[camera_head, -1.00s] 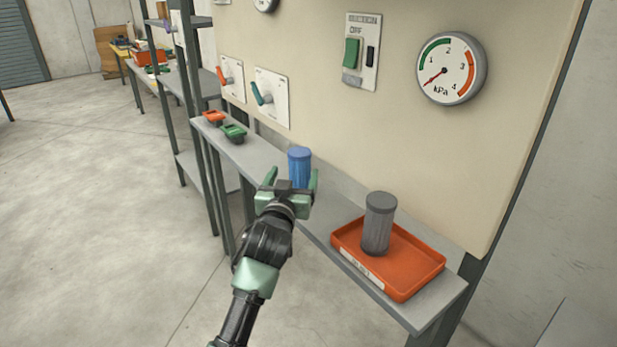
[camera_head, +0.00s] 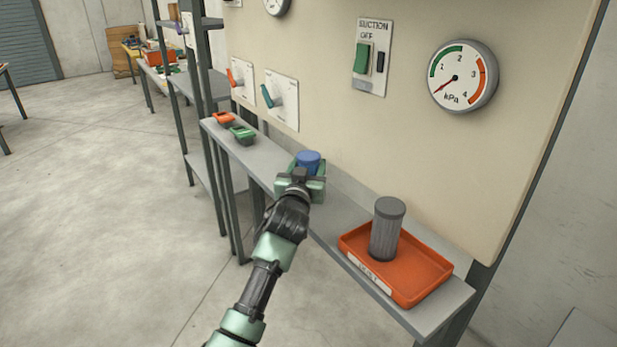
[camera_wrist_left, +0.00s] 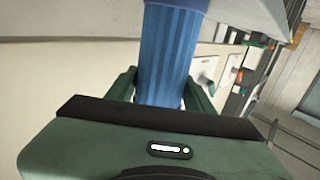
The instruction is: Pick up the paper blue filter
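The blue paper filter (camera_head: 308,161) is an upright ribbed cylinder on the narrow grey shelf, seen mostly by its top in the head view. My left gripper (camera_head: 307,168) is at the filter, with one green finger on each side of it. In the left wrist view the filter (camera_wrist_left: 167,55) stands between the two fingers (camera_wrist_left: 162,92), which look to be against its sides. The filter's lower end is hidden behind the gripper, so I cannot tell whether it touches the shelf. My right gripper is in neither view.
An orange tray (camera_head: 414,296) holding a grey filter (camera_head: 387,229) sits at the shelf's (camera_head: 262,165) near right end. Small orange (camera_head: 224,118) and green (camera_head: 242,134) items lie at its far end. The panel with a switch (camera_head: 361,58) and gauge (camera_head: 463,76) rises behind.

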